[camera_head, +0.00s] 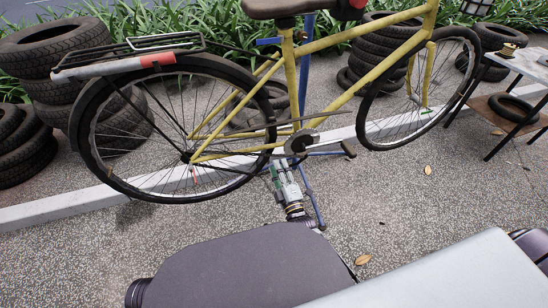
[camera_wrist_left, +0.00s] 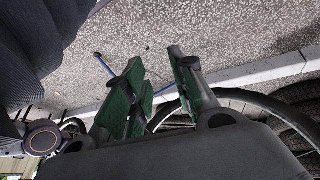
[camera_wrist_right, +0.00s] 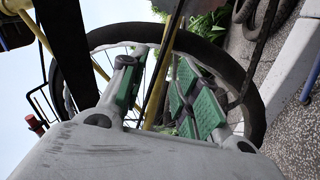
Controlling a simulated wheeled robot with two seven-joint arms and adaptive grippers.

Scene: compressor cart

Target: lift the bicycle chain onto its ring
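A yellow bicycle (camera_head: 292,75) is held up by a blue stand (camera_head: 304,65). Its chain ring and crank (camera_head: 298,143) are low in the middle of the head view. A thin dark line, perhaps the chain (camera_head: 235,131), runs between the rear hub and the ring; whether it sits on the teeth is too small to tell. My right gripper (camera_head: 282,168) is just below the ring, pointing up. In the right wrist view its green-padded fingers (camera_wrist_right: 158,78) are apart, with a dark strand passing between or behind them. My left gripper (camera_wrist_left: 156,64) is open and empty over paving.
The rear wheel (camera_head: 110,178) is left of my right gripper, and the front wheel (camera_head: 418,105) is at right. Stacked tyres (camera_head: 50,50) stand behind. A small table (camera_head: 525,62) is at far right. A pale kerb (camera_head: 50,210) crosses the paving. Open paving lies in front.

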